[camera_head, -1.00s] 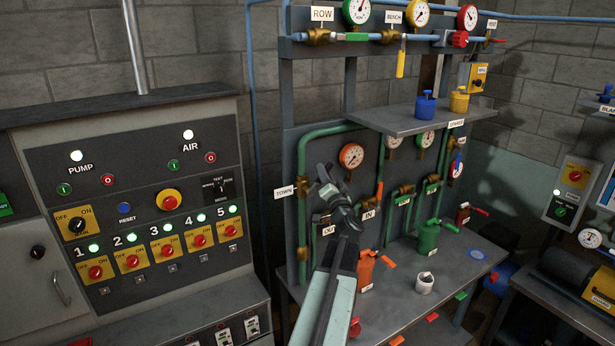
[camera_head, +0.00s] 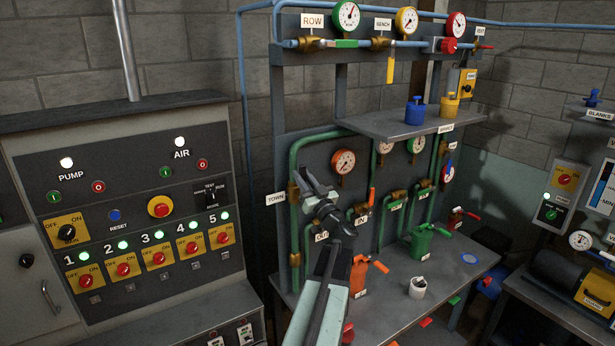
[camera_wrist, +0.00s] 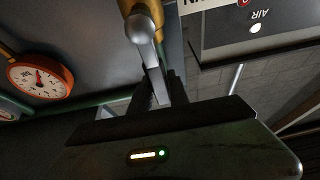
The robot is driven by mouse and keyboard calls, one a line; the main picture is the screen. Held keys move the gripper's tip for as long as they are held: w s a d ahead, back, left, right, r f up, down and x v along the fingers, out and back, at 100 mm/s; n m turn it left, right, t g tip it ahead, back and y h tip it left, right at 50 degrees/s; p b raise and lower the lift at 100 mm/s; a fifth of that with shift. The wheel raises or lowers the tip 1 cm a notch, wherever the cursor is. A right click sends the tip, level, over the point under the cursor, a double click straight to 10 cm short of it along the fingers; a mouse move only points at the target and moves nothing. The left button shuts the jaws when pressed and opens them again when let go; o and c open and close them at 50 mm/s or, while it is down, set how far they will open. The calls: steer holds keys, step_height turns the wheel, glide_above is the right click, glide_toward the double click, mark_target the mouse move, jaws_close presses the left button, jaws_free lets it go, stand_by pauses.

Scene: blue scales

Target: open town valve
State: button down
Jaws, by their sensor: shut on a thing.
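The TOWN label (camera_head: 276,199) hangs at the left end of the green pipework, beside a brass valve body (camera_head: 293,192). My gripper (camera_head: 310,190) is in front of that valve and hides most of it. In the wrist view the grey metal lever (camera_wrist: 146,45) runs down from the brass body (camera_wrist: 141,6) into my gripper (camera_wrist: 160,92). My gripper is shut on this lever. The lever's far end is hidden between the jaws.
An orange-rimmed gauge (camera_head: 343,161) is right of my gripper. An orange can (camera_head: 358,275), a green can (camera_head: 421,243) and a white cup (camera_head: 417,288) stand on the grey bench (camera_head: 390,310). A control cabinet (camera_head: 130,240) stands on the left.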

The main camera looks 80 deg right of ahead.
steer(key=shift+w+a+f+n, duration=0.1)
steer(key=shift+f+n, duration=0.05)
steer(key=shift+n, duration=0.15)
steer(key=c, duration=1.2)
jaws_free()
steer(key=shift+c, duration=0.2)
steer(key=b+v, duration=0.3)
steer(key=v, duration=0.4)
steer(key=shift+s+a, duration=0.2)
steer(key=shift+s, duration=0.05)
steer(key=shift+f, duration=0.1)
